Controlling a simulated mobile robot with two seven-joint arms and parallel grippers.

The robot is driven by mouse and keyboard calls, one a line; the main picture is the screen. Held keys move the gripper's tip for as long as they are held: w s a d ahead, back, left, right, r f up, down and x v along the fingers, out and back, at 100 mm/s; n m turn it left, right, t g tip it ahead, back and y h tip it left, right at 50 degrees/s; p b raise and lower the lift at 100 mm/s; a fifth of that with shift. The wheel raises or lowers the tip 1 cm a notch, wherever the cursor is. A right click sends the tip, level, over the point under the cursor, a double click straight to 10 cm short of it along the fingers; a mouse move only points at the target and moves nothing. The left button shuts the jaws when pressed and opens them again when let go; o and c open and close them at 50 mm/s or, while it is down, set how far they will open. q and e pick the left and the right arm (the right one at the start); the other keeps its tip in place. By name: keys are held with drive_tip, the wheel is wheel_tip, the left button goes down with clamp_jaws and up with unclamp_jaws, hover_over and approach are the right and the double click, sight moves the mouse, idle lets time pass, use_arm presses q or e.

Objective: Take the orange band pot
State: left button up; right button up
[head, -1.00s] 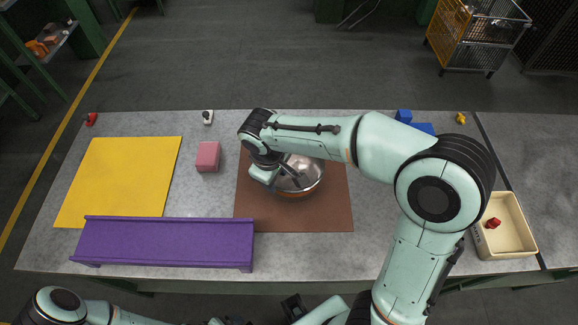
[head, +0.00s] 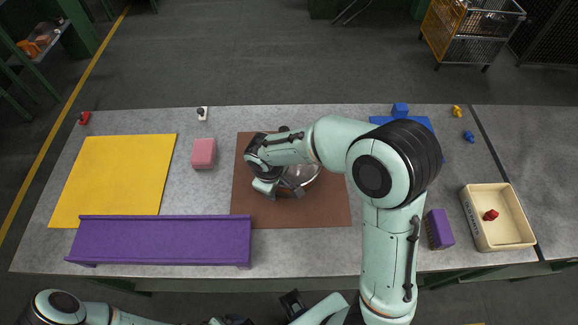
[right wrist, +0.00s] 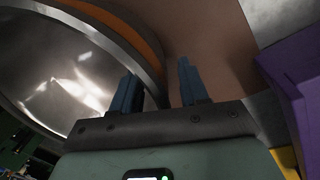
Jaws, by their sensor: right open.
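The orange band pot (head: 304,172) is a shiny metal bowl on the brown mat (head: 328,211); my right arm hides much of it in the head view. In the right wrist view the pot (right wrist: 60,70) fills the left side, with its orange band (right wrist: 135,38) below the rim. My right gripper (head: 290,191) is at the pot's near-left side. Its two fingers (right wrist: 158,88) are open, one over the inside of the pot and one outside the wall. Contact cannot be told.
A purple rack (head: 165,240) stands left of the mat, with a yellow mat (head: 120,175) behind it. A pink block (head: 204,153) is between the mats. A purple block (head: 439,229) and a cream bin (head: 471,218) holding a red item are at right. A blue mat (head: 425,121) lies behind my arm.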

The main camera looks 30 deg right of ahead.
clamp_jaws()
drive_tip(key=shift+w, duration=0.1)
drive_tip(key=shift+r, duration=0.15)
